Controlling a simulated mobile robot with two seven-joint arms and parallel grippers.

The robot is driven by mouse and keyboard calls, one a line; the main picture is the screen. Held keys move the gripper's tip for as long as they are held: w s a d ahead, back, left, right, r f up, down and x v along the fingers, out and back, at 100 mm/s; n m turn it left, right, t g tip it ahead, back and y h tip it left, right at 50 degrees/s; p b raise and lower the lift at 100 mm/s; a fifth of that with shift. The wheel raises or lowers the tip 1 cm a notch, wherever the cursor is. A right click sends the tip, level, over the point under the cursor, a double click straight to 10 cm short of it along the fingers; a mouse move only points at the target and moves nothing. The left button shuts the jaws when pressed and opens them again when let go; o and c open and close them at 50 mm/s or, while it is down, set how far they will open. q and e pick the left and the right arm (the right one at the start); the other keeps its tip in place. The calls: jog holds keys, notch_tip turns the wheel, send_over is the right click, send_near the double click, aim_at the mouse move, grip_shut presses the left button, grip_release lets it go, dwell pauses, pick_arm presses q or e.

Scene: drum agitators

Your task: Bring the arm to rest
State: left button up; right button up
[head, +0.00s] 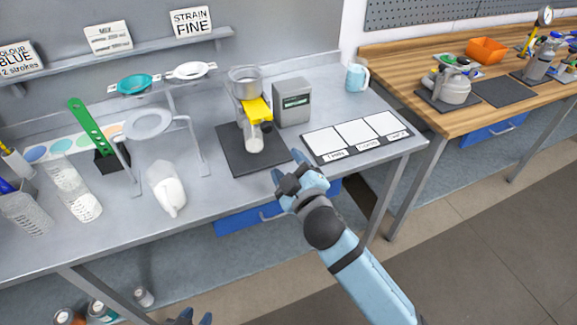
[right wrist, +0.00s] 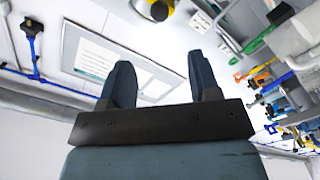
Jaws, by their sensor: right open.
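My right arm reaches in from the lower right of the head view. Its gripper (head: 303,180) hangs at the front edge of the grey bench (head: 225,190), in front of the dark mat and the white-card board. In the right wrist view the two dark fingers of this gripper (right wrist: 162,82) stand apart with nothing between them. Only the dark tips of my left gripper (head: 190,318) show at the bottom edge of the head view, low in front of the bench; their opening is unclear.
A mixer-like device with a yellow part (head: 257,109) stands on a dark mat (head: 233,160) beside a grey box (head: 292,102). A white-card board (head: 357,137) lies to the right. The floor (head: 480,260) at right is clear.

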dwell(0.3)
jog(key=s+d+f+m+g+h+p, duration=0.1)
jog(key=s+d+f+m+g, duration=0.2)
jog(key=s+d+f+m, duration=0.2)
jog(key=s+d+f+m+g+h+p, duration=0.1)
jog(key=s+d+f+m+g, duration=0.2)
jog(key=s+d+f, duration=0.8)
jog(key=s+f+m, duration=0.1)
jog(key=s+f, duration=0.5)
jog(key=s, duration=0.1)
jog(key=shift+s+m+h+p, duration=0.15)
jog(key=shift+m+h+p, duration=0.15)
jog(key=shift+m+p, duration=0.1)
dwell(5.0)
